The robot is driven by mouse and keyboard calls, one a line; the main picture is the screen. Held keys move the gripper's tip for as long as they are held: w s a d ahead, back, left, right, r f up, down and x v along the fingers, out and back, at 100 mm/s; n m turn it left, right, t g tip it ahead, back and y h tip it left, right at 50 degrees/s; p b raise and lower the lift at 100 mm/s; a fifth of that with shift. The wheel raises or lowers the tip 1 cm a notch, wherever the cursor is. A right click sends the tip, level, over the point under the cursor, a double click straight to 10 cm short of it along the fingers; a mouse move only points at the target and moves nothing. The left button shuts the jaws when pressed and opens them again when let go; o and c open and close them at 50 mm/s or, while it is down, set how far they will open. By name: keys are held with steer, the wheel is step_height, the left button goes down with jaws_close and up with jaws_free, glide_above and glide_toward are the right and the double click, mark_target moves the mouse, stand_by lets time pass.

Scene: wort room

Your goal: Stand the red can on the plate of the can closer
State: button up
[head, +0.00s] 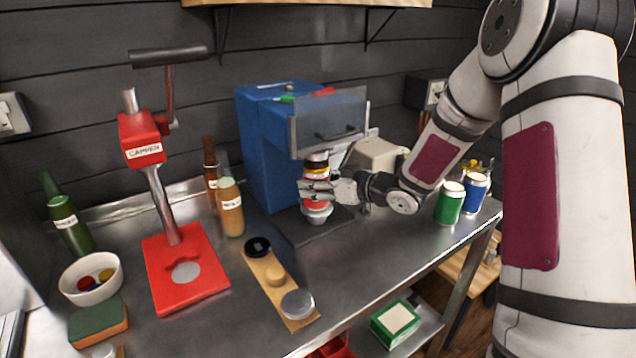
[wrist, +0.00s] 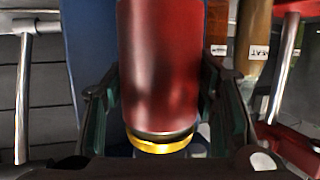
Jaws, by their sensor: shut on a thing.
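The can closer (head: 264,150) is the blue machine at the back middle in the head view, with a raised clear guard (head: 331,124). Its round pale plate (head: 319,218) sits low at its front. My gripper (head: 318,190) reaches in from the right and is shut around the red can (wrist: 160,65). The can looks upright in the head view, below the machine's head and over the plate. The fingers hide its middle, and I cannot tell whether its bottom touches the plate. In the wrist view the can fills the middle between both fingers, with a gold rim.
A green can (head: 449,204) and a blue can (head: 475,194) stand right of the machine. Brown bottles (head: 231,208), the red capper (head: 186,270) and a white bowl (head: 91,278) stand left.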

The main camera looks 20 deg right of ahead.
stand_by(0.3)
steer(key=o, duration=1)
